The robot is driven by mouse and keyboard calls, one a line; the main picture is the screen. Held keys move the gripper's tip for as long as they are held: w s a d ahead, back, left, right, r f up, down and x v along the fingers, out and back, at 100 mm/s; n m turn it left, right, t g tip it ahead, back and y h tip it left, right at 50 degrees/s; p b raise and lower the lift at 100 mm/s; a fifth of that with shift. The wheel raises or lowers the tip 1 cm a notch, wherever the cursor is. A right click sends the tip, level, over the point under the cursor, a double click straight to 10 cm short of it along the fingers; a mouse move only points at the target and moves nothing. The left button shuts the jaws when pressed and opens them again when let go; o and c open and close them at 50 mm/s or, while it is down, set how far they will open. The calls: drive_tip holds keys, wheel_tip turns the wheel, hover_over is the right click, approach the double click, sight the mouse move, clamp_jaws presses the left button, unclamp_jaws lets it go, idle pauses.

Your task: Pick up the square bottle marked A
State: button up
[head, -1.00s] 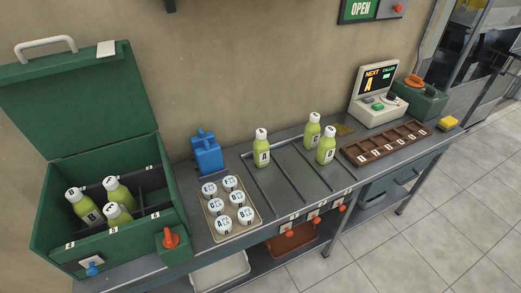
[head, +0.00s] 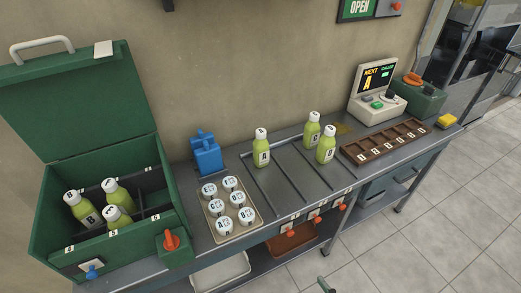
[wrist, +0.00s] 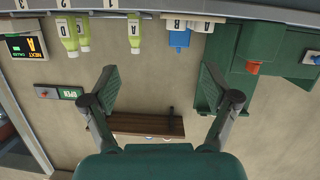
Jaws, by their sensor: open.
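The bottle marked A (head: 262,151), green with a white cap, stands upright at the left end of the railed part of the counter. It also shows in the upside-down wrist view (wrist: 134,38), with the A label facing me. Two similar green bottles, one at the back (head: 312,132) and one in front (head: 326,147), stand to its right; the wrist view shows a D on one (wrist: 67,36). My gripper (wrist: 160,83) is open and empty, apart from the bottles. In the head view only a small part of my arm shows at the bottom edge.
A green cooler (head: 95,250) with raised lid holds several bottles at left. A brown slotted rack (head: 350,154) and a display (head: 378,80) showing A are right.

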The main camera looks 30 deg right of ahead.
drive_tip(key=w+d+r+n, duration=0.1)
drive_tip(key=w+d, duration=0.2)
drive_tip(key=w, duration=0.8)
drive_tip(key=w+d+r, duration=0.1)
drive_tip(key=w+d, duration=0.1)
drive_tip(key=w, duration=1)
drive_tip(key=g+y, duration=0.1)
drive_tip(key=g, duration=0.7)
approach(262, 136)
drive_tip(key=w+f, duration=0.1)
drive_tip(key=f, duration=0.2)
drive_tip(key=w+f, duration=0.1)
drive_tip(key=f, duration=0.2)
drive_tip(key=w+a+f, duration=0.1)
drive_tip(key=f, duration=0.2)
drive_tip(key=shift+f, duration=0.25)
drive_tip(key=r+g, duration=0.1)
drive_tip(key=r, duration=0.1)
drive_tip(key=d+r+m, duration=0.1)
drive_tip(key=w+r+g, duration=0.1)
drive_tip(key=r, duration=0.1)
drive_tip(key=shift+d+r+g, duration=0.2)
drive_tip(key=shift+r+g, duration=0.1)
drive_tip(key=shift+r, duration=0.05)
drive_tip(key=x, duration=0.5)
drive_tip(key=shift+f, duration=0.2)
drive_tip(key=shift+x, duration=2.7)
drive_tip(key=shift+s+d, duration=0.1)
drive_tip(key=shift+s, duration=0.1)
drive_tip(key=c, duration=1.5)
